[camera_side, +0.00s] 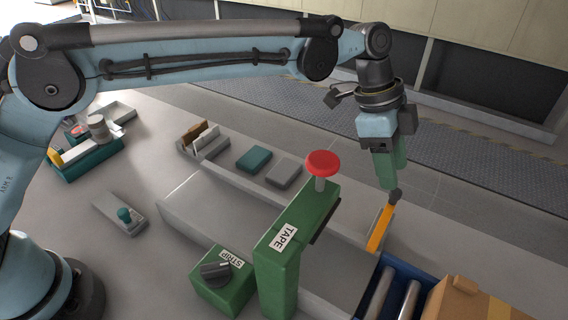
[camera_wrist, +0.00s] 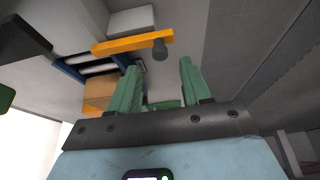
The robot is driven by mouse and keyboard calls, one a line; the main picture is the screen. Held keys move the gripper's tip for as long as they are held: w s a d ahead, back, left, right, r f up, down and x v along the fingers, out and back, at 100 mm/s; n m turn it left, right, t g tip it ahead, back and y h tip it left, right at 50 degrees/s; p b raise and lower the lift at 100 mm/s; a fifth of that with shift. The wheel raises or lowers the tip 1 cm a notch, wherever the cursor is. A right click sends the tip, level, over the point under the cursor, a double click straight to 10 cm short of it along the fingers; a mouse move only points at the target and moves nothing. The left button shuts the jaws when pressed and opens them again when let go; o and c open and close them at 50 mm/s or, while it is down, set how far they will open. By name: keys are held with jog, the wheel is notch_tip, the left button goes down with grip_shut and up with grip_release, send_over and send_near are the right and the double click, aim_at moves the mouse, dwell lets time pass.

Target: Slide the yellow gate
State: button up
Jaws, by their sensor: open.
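The yellow gate (camera_side: 381,228) is a narrow yellow bar with a dark knob (camera_side: 395,195) at its far end, beside the green TAPE post. My gripper (camera_side: 390,180) points down just above the knob, its green fingers largely overlapping in the side view. In the wrist view, the yellow gate (camera_wrist: 125,43) runs across the upper part, with its knob (camera_wrist: 159,50) at the right end. The two fingers of my gripper (camera_wrist: 159,72) stand apart, with the knob showing beyond the gap between their tips. I cannot tell whether a finger touches the knob.
The green TAPE post (camera_side: 278,250) with a red button (camera_side: 323,164) stands left of the gate. A green STRIP box (camera_side: 223,285) has a dark knob. Blue-framed rollers (camera_side: 378,292) and a cardboard box (camera_side: 465,300) are at front right. Small trays lie farther back.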

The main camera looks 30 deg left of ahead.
aim_at(386, 216)
jog(key=shift+x, duration=2.2)
grip_shut()
